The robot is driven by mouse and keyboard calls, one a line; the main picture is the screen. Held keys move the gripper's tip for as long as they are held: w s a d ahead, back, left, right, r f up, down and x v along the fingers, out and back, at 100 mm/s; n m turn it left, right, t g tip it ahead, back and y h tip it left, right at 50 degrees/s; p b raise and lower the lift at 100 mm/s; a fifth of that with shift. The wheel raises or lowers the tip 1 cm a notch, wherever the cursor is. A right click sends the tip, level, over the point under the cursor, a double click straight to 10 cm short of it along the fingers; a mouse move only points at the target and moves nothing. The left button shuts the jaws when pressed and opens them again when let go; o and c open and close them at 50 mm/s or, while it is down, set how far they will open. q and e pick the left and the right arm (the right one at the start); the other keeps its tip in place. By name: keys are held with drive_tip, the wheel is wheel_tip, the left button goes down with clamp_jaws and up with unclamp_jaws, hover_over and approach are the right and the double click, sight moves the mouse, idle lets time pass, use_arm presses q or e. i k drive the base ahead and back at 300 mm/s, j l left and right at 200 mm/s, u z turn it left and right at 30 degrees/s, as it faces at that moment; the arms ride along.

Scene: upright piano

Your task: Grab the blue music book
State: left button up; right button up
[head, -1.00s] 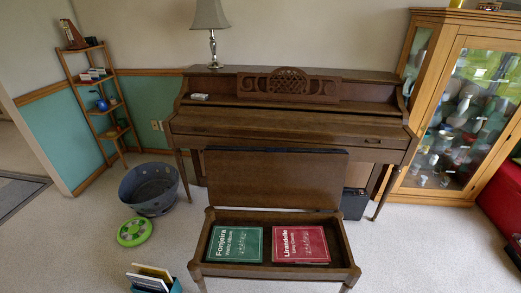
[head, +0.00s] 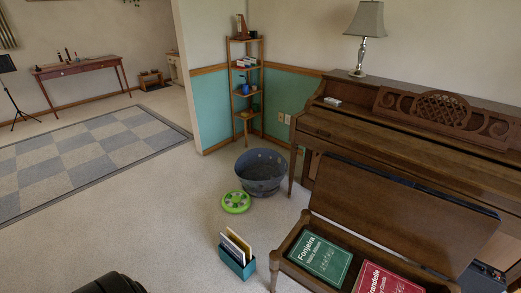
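No blue music book can be made out. The piano bench (head: 282,245) stands at the lower right with its lid raised. Inside it lie a green music book (head: 320,258) and a red music book (head: 385,283), side by side. A small teal holder (head: 237,266) on the floor left of the bench has several thin books or sheets upright in it, with pale and yellowish faces; whether one is blue I cannot tell. Neither of my grippers shows. A dark rounded shape at the bottom left edge is cut off.
The brown piano (head: 420,145) with a lamp (head: 364,35) stands at the right. A grey tub (head: 261,175) and green disc (head: 236,202) are on the floor behind the holder. A corner shelf (head: 245,90) stands by the wall. The carpet on the left is clear.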

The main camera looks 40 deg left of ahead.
sight(238, 255)
drive_tip(key=u, duration=1.55)
drive_tip(key=i+j+z, duration=0.1)
